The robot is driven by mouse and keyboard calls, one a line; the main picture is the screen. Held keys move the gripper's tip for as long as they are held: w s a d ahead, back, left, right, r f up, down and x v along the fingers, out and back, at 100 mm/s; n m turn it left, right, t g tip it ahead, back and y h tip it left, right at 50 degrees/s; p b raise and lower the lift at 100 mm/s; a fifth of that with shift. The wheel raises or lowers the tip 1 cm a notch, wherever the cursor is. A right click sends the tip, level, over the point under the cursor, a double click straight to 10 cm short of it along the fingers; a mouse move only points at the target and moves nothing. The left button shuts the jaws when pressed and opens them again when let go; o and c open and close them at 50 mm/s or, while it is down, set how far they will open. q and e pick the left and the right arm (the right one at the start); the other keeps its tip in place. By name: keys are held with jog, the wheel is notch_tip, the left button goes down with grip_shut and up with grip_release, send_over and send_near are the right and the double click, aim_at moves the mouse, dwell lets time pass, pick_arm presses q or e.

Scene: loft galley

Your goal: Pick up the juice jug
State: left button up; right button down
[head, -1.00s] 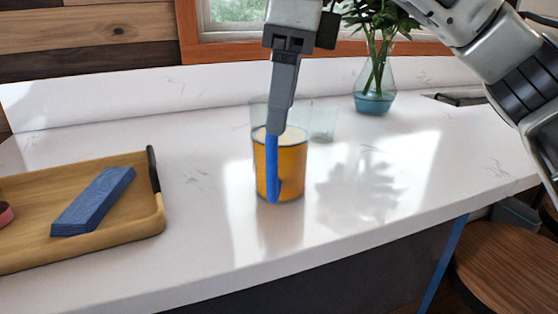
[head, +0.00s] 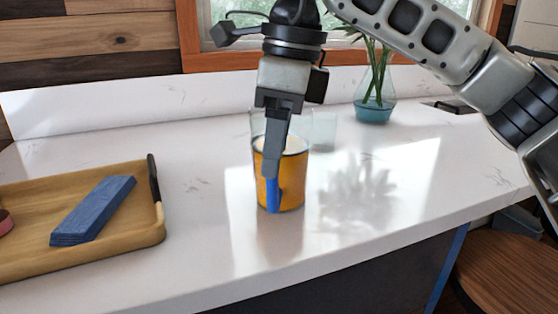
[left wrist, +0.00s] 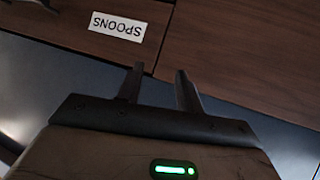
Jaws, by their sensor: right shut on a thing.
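The juice jug (head: 295,175) is an orange-yellow cylinder with a dark rim, a pale top and a blue handle on its near side. It stands upright on the white counter in the head view. My right gripper (head: 271,178) comes down from above and is shut on the jug's blue handle, hiding the handle's upper part. My left gripper (left wrist: 158,85) shows in the left wrist view with its two fingers apart and nothing between them.
Clear glasses (head: 323,132) stand just behind the jug. A vase (head: 374,108) with plants is farther back. A wooden tray (head: 125,238) with a blue block (head: 92,212) lies at left. A drawer labelled SPOONS (left wrist: 117,27) is near my left gripper. Counter right of the jug is clear.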

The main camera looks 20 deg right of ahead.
jog(key=shift+r, duration=0.25)
jog(key=shift+r, duration=1.3)
jog(key=s+a+r, duration=0.5)
jog(key=s+r, duration=0.5)
jog(key=s, duration=0.3)
dwell(0.4)
